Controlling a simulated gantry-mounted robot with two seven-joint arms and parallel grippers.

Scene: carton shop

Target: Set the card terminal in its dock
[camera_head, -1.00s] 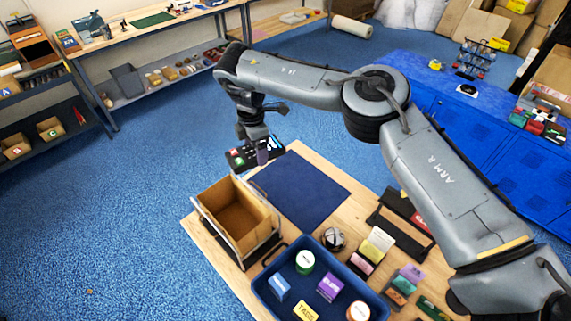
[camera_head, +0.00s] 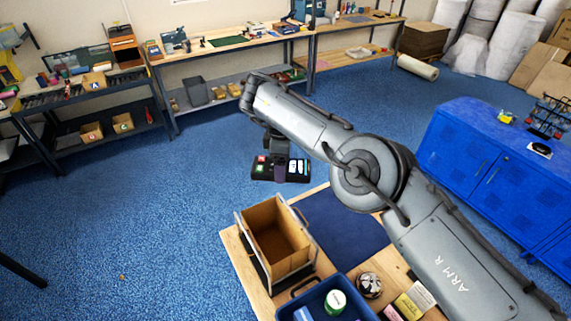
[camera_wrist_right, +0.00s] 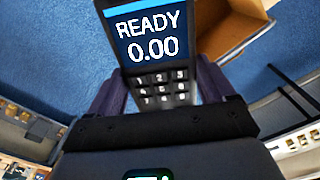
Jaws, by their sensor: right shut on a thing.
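My right gripper (camera_head: 280,168) is shut on the card terminal (camera_head: 296,171), a dark slab held in the air over the blue floor, beyond the wooden table. In the right wrist view the terminal (camera_wrist_right: 150,45) shows a lit screen reading "READY 0.00" and a grey keypad. The two purple fingers of the gripper (camera_wrist_right: 162,88) stand on either side of it. I cannot pick out the dock with certainty in either view. My left gripper is not in view.
The wooden table (camera_head: 236,262) holds an open carton (camera_head: 262,222) in a frame, a dark blue mat (camera_head: 345,230) and a blue tray (camera_head: 343,298). Shelves and workbenches (camera_head: 240,43) line the back. A blue cabinet (camera_head: 465,150) stands right. Open floor lies left.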

